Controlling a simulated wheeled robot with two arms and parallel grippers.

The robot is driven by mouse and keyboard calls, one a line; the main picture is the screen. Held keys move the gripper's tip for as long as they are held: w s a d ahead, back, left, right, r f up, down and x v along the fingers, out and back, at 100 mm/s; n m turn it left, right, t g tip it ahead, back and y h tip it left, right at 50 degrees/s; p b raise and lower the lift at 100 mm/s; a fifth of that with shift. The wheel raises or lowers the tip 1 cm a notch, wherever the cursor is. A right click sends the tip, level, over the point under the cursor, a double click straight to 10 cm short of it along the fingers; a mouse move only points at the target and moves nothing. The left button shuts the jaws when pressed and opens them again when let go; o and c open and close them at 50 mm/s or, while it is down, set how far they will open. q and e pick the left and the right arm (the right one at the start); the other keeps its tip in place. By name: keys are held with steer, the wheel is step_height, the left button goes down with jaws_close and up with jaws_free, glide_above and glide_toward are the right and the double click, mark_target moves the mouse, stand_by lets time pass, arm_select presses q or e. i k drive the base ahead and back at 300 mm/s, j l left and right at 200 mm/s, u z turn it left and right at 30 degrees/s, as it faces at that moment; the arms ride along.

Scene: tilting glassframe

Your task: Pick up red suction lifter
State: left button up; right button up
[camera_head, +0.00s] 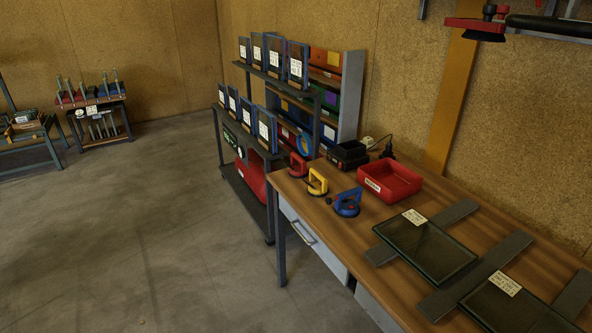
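The red suction lifter (298,165) stands at the far left corner of the wooden workbench (390,213). Its handle faces up, and it is small in the view. A yellow suction lifter (317,182) stands beside it, nearer to me. A blue suction lifter (347,203) stands to the right of the yellow one. Neither of my grippers shows in the head view.
Glass panes (425,247) lie on grey strips at the right. A rack (265,75) with upright framed panes stands beyond the bench. The floor (150,235) at left is clear.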

mark_target(302, 171)
steer(key=i+j, duration=0.15)
steer(key=i, duration=0.2)
steer(key=i+j+z, duration=0.1)
steer(key=i, duration=0.3)
steer(key=i+j, duration=0.2)
steer(key=i, duration=0.15)
steer(key=l+z, duration=0.05)
